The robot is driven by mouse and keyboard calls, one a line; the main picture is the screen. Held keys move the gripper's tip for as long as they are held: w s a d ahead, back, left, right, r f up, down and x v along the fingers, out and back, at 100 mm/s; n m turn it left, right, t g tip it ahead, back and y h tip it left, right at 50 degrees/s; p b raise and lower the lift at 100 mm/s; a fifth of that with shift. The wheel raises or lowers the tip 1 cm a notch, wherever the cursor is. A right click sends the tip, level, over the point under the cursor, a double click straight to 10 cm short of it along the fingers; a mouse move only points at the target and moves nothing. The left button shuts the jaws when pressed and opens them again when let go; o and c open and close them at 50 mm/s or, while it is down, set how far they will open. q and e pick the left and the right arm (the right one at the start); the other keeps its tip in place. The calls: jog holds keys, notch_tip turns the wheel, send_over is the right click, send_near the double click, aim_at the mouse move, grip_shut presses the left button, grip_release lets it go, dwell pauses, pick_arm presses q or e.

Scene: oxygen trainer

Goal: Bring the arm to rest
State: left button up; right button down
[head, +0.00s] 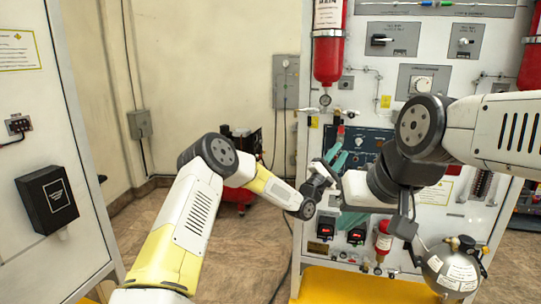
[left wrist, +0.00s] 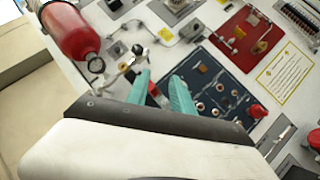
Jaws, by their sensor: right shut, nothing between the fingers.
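My left arm rises from the bottom left and bends at its elbow. Its gripper (head: 337,152) is in front of the trainer panel (head: 432,22), near a small red part (head: 340,132). In the left wrist view its teal fingers (left wrist: 161,77) stand apart over the dark blue plate; a red and grey part shows behind the gap, and contact cannot be told. My right arm reaches in from the right across the panel. Its gripper (head: 350,223) is lower, shut and empty, partly hidden by its own wrist.
A red cylinder (head: 328,42) hangs at the panel's upper left. A small red cylinder (head: 383,238) and a silver round tank (head: 452,268) are low on the right. A white cabinet (head: 50,150) with a black box (head: 48,200) stands left. Open floor lies between.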

pick_arm(q)
jog(key=s+a+r+m+g+y, duration=0.35)
jog(key=a+r+m+y, duration=0.3)
jog(key=a+m, duration=0.25)
jog(key=s+a+r+m+g+y, duration=0.1)
jog(key=s+a+y, duration=0.1)
jog(key=s+a, duration=0.4)
jog(key=s+a+r+m+g+y, duration=0.1)
jog(key=s+a+r+y, duration=0.15)
jog(key=a, duration=0.55)
jog(key=s+a+f+m+g+y, duration=0.1)
jog(key=s+a, duration=0.4)
jog(key=s, duration=0.5)
jog(key=s+a+f+m+g+y, duration=0.1)
jog(key=s+a, duration=0.4)
jog(key=s, duration=0.5)
jog(key=s+a+f+m+g+y, duration=0.1)
jog(key=s+a+f, duration=0.4)
jog(key=s, duration=0.6)
jog(key=shift+m+g, duration=0.6)
jog(key=shift+g, duration=0.65)
